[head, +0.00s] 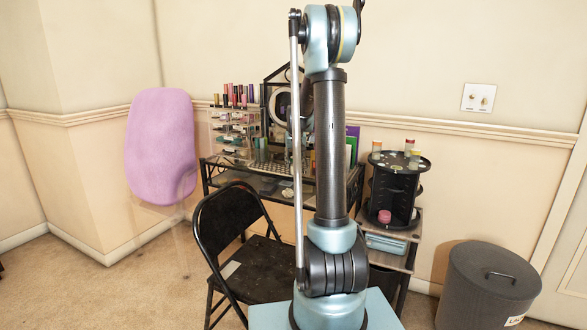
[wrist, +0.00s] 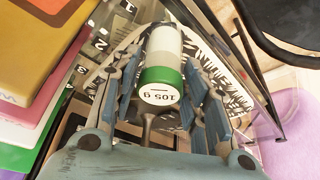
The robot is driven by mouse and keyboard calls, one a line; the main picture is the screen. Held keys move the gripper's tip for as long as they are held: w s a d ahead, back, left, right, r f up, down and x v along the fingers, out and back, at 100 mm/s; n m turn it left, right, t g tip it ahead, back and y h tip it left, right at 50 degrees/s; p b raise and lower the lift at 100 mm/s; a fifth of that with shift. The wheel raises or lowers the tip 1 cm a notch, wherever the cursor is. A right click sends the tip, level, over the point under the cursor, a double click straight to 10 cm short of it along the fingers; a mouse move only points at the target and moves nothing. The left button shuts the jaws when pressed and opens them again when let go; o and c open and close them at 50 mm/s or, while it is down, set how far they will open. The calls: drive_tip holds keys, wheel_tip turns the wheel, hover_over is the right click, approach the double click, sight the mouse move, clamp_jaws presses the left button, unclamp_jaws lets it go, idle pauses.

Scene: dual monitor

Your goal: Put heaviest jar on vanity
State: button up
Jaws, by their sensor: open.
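In the wrist view a pale jar with a green lid (wrist: 162,84) lies between the spread fingers of my gripper (wrist: 165,100). The lid reads "105 g". The fingers stand open on both sides of it; I cannot tell whether they touch it. In the head view my arm hides the gripper and this jar. The black vanity (head: 225,183) stands against the wall behind the chair.
A black folding chair (head: 228,215) stands before the vanity. A makeup organizer (head: 235,140) and ring mirror (head: 280,106) fill its back. Coloured books (wrist: 40,50) lie left of my gripper in the wrist view. A grey bin (head: 487,285) stands at right.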

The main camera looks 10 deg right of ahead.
drive_tip(key=v, duration=0.9)
drive_tip(key=s+a+g, duration=0.1)
drive_tip(key=s+a, duration=0.1)
drive_tip(key=s, duration=2.2)
drive_tip(key=s+f, duration=0.4)
drive_tip(key=s, duration=0.3)
drive_tip(key=s+a+f+g, duration=0.1)
drive_tip(key=s+f, duration=0.4)
drive_tip(key=s, duration=0.3)
drive_tip(key=s+a+f+n, duration=0.1)
drive_tip(key=s+f, duration=0.4)
drive_tip(key=s, duration=0.3)
drive_tip(key=shift+s, duration=0.25)
